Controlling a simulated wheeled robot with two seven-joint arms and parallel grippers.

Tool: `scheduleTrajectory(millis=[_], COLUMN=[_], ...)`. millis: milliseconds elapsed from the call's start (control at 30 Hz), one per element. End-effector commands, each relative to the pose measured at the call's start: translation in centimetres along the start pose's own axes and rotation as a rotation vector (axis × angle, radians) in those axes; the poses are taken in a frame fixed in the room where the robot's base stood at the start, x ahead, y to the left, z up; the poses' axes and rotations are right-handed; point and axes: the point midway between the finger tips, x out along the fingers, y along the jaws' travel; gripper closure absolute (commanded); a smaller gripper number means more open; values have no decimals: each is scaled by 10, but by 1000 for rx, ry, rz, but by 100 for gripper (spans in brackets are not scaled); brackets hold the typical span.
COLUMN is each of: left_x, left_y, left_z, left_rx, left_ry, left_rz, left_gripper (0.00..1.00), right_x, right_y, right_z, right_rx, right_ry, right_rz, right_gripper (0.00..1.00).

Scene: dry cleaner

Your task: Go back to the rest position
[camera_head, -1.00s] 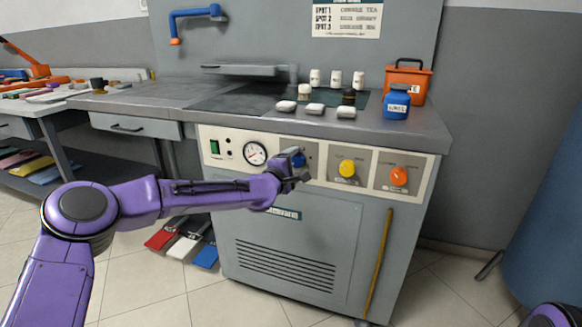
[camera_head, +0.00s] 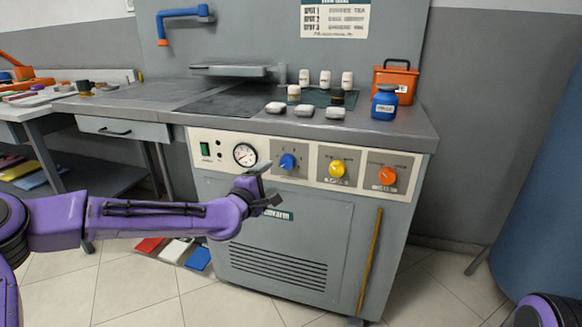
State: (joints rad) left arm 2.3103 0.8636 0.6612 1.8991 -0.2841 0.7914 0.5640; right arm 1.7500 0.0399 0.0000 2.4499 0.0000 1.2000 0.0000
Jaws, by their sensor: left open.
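My left gripper (camera_head: 266,196) is open and empty. It hangs in front of the grey machine's front panel, below and left of the blue knob (camera_head: 288,161), and apart from it. The purple left arm comes in from the left edge. The blue knob, the yellow knob (camera_head: 337,168) and the orange knob (camera_head: 387,176) sit in a row on the control panel, with a round gauge (camera_head: 245,154) to their left. Of my right arm only a purple part shows at the bottom right corner; its gripper is out of view.
The machine's grey worktop (camera_head: 230,122) holds several white pieces and small jars, a blue bottle (camera_head: 384,103) and an orange container (camera_head: 396,80). A yellow stick (camera_head: 370,262) leans on the machine front. A large blue surface (camera_head: 540,180) stands at right.

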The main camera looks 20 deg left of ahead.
Motion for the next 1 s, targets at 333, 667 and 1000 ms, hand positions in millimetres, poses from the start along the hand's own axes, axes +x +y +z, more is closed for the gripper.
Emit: scheduleTrajectory(millis=[333, 667, 1000], left_x=[-52, -239, -417], left_y=[-149, -364, -424], left_z=[9, -25, -80], left_rx=[299, 747, 1091], left_ry=[64, 2, -148], left_rz=[-295, -898, -1325], left_gripper=[28, 28, 28], right_x=[0, 0, 0], right_y=[0, 0, 0], right_z=[0, 0, 0], right_rx=[0, 0, 0], right_ry=[0, 0, 0], right_rz=[0, 0, 0], right_gripper=[57, 57, 57])
